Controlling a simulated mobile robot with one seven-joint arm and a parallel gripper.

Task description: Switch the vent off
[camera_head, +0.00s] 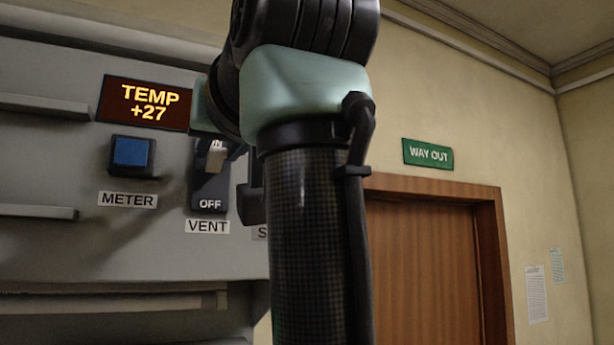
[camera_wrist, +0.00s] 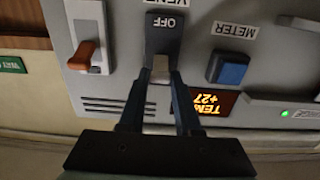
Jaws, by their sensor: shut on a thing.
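The vent switch (camera_head: 209,193) is a dark plate on the grey console, with OFF on its lower part and a VENT label (camera_head: 207,226) below. Its pale lever (camera_head: 216,154) sits at the upper part of the plate, away from OFF. The wrist view shows the switch (camera_wrist: 165,38) upside down, with OFF at the top. My gripper (camera_wrist: 161,78) has its two dark fingers closed around the lever (camera_wrist: 160,65). In the head view my arm covers part of the switch's right side and most of the gripper.
A blue METER button (camera_head: 131,155) is left of the vent switch, below a TEMP +27 display (camera_head: 145,104). In the wrist view a switch with an orange-brown lever (camera_wrist: 84,55) stands close on the other side. A wooden door (camera_head: 425,265) is at right.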

